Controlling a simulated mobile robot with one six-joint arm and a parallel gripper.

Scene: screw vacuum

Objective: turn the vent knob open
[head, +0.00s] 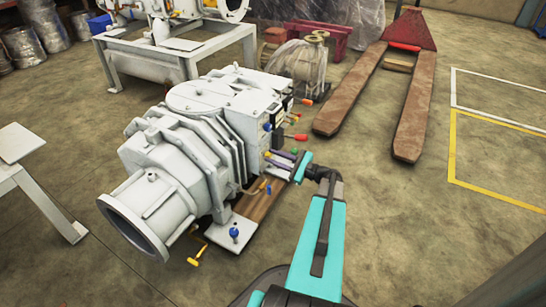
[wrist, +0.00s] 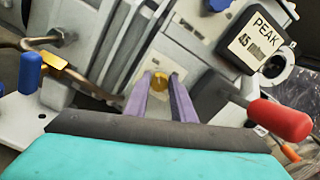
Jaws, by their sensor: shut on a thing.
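The vent knob, a small round yellow knob (wrist: 159,81), sits on the side of the white vacuum pump. In the wrist view it lies between the tips of the two purple fingers of my gripper (wrist: 160,80), which are shut on it. In the head view my gripper (head: 268,158) reaches from the right to the side of the pump (head: 195,140). A small orange-yellow spot shows at its tips there. How far the knob is turned cannot be told.
Close to my gripper are a red handle (wrist: 280,120), a blue-handled brass valve (wrist: 62,68) and a box labelled PEAK (wrist: 255,40). A rusty pallet jack (head: 412,125) stands behind at right. The floor at right is clear.

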